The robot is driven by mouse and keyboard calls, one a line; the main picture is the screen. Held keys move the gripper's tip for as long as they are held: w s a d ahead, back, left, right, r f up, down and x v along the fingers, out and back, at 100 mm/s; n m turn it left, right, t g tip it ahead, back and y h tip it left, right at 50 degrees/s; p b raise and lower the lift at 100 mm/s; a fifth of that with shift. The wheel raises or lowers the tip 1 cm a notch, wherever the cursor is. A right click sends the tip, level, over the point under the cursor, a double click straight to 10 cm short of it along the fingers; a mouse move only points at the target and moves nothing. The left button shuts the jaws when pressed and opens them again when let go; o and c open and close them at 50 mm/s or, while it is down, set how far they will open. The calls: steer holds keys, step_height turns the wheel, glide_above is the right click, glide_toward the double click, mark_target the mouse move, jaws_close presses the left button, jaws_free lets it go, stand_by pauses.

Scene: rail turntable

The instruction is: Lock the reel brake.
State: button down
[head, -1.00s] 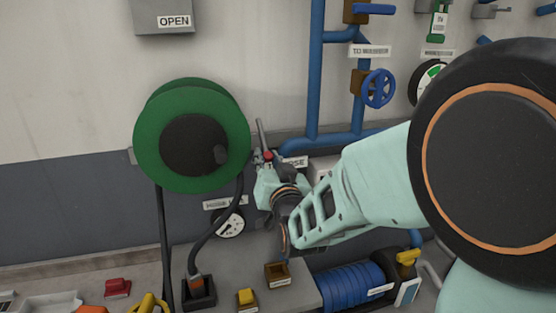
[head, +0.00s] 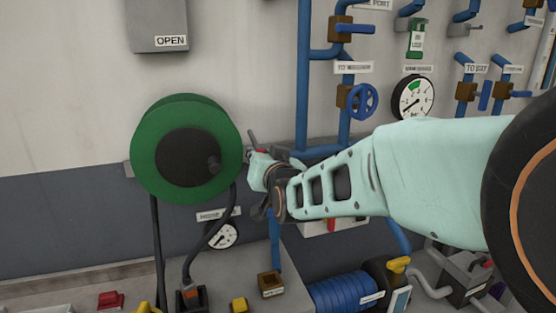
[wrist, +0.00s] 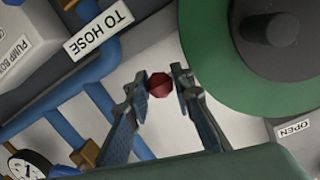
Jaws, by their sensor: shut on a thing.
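The green hose reel (head: 229,150) with a dark hub hangs on the wall, left of my gripper. Its green rim also fills the upper right of the wrist view (wrist: 215,75). My gripper (head: 258,156) is at the red knob. In the wrist view, the fingers of my gripper (wrist: 158,82) close on the red knob (wrist: 159,85) from both sides. The lever's lower part and mounting are hidden by my gripper.
Blue pipes (head: 303,90) and a blue valve wheel (head: 362,102) are right of the reel. A dark hose (head: 215,232) hangs below it past a gauge (head: 222,236).

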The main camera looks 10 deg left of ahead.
mark_target(260, 149)
steer(key=shift+s+r+b, duration=0.1)
steer(key=shift+r+b, duration=0.5)
steer(key=shift+r, duration=1)
steer(key=c, duration=2)
jaws_free()
steer(key=shift+o, duration=0.2)
steer(key=shift+s, duration=0.1)
steer(key=shift+f, duration=0.25)
